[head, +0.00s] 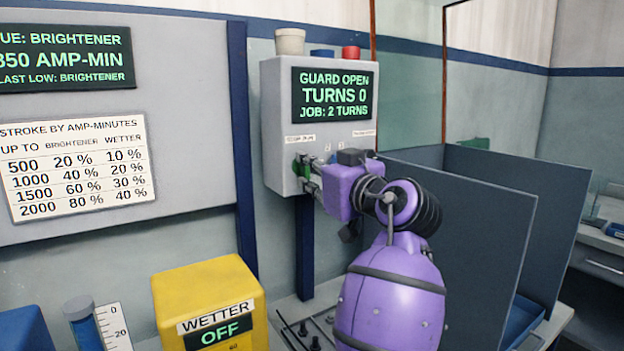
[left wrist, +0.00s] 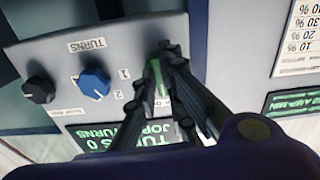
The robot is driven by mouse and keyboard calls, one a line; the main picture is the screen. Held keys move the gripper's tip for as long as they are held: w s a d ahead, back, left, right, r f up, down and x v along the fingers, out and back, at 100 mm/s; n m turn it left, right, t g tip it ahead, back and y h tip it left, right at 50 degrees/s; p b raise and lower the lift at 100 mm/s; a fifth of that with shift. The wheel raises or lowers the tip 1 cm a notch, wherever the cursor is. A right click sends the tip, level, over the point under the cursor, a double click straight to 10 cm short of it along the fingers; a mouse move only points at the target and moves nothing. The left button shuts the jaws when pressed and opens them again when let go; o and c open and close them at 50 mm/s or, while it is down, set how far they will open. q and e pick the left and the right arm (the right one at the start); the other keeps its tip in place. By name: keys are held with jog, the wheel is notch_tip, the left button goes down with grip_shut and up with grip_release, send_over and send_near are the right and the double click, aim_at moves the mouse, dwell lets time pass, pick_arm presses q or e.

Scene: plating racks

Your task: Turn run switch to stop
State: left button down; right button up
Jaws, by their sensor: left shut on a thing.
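The grey control box (head: 278,120) hangs on the wall at the centre of the head view, with a screen (head: 334,94) reading "GUARD OPEN, TURNS 0, JOB: 2 TURNS". A green switch (head: 300,168), which seems to be the run switch, is on its lower left face. My left gripper (head: 306,174) reaches it and is shut on it. In the left wrist view the green switch (left wrist: 161,78) lies between the fingers of my left gripper (left wrist: 163,66). Its label and exact pointing are hidden by the fingers. My right gripper is not in view.
In the left wrist view a blue turns knob (left wrist: 95,82) and a black knob (left wrist: 40,90) sit on the same box. A yellow wetter box (head: 205,285) reading "OFF" stands below left. Dark grey panels (head: 470,205) stand at right.

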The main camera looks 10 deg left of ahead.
pick_arm(q)
jog(key=n+b, duration=0.1)
jog(key=n, duration=0.1)
jog(key=shift+f+n, duration=0.15)
jog(key=shift+n, duration=0.25)
jog(key=shift+n+b, duration=0.85)
jog(key=shift+n, duration=0.65)
jog(key=c, duration=1.8)
grip_release()
jog(key=shift+r, duration=0.2)
jog(key=shift+c, duration=0.2)
jog(key=shift+d, duration=0.1)
